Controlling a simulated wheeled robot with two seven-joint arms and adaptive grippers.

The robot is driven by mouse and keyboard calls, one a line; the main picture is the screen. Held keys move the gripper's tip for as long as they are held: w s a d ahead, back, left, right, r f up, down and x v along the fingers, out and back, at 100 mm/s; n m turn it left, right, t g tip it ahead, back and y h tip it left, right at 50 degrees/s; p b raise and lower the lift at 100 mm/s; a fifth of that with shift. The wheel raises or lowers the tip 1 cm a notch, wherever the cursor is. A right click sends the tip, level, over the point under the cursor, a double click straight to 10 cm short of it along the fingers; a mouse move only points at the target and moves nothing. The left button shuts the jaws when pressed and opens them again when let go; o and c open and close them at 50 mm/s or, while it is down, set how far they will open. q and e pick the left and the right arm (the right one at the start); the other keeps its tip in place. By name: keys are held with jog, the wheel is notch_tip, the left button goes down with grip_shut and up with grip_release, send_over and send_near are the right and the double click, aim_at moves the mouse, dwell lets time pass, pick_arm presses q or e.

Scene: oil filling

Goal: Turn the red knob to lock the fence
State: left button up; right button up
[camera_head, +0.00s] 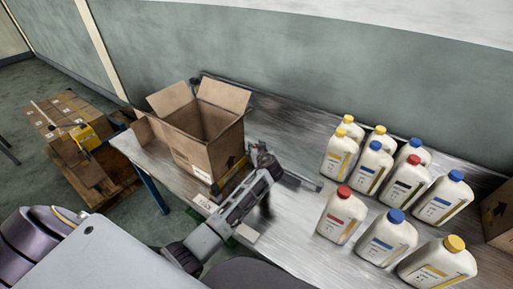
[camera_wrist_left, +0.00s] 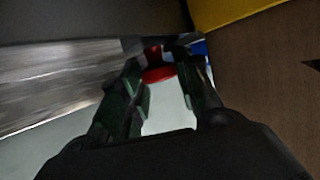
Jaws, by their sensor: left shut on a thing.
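My left gripper (camera_head: 263,160) is at the right side of the open cardboard box (camera_head: 207,152), low over the metal table. In the left wrist view, the two dark fingers of my left gripper (camera_wrist_left: 164,66) are on either side of the red knob (camera_wrist_left: 158,73), shut on it. In the head view my gripper hides the knob. A yellow bar (camera_head: 230,184), perhaps part of the fence, runs along the box's near right side; a yellow edge (camera_wrist_left: 232,12) also shows at the top of the left wrist view. My right gripper is not in view.
Another cardboard box (camera_head: 499,213) is at the right edge. A pallet with flat cartons (camera_head: 62,117) stands on the floor at left.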

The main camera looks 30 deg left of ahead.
pick_arm(q)
jog(key=shift+m+t+h, duration=0.3)
jog(key=o, duration=1)
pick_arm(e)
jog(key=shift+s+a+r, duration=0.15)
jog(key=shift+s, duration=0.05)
pick_arm(q)
jog(key=shift+s, duration=0.1)
jog(key=shift+s+d+r, duration=0.1)
jog(key=shift+s+d, duration=0.15)
jog(key=shift+s, duration=0.05)
jog(key=shift+v, duration=5.55)
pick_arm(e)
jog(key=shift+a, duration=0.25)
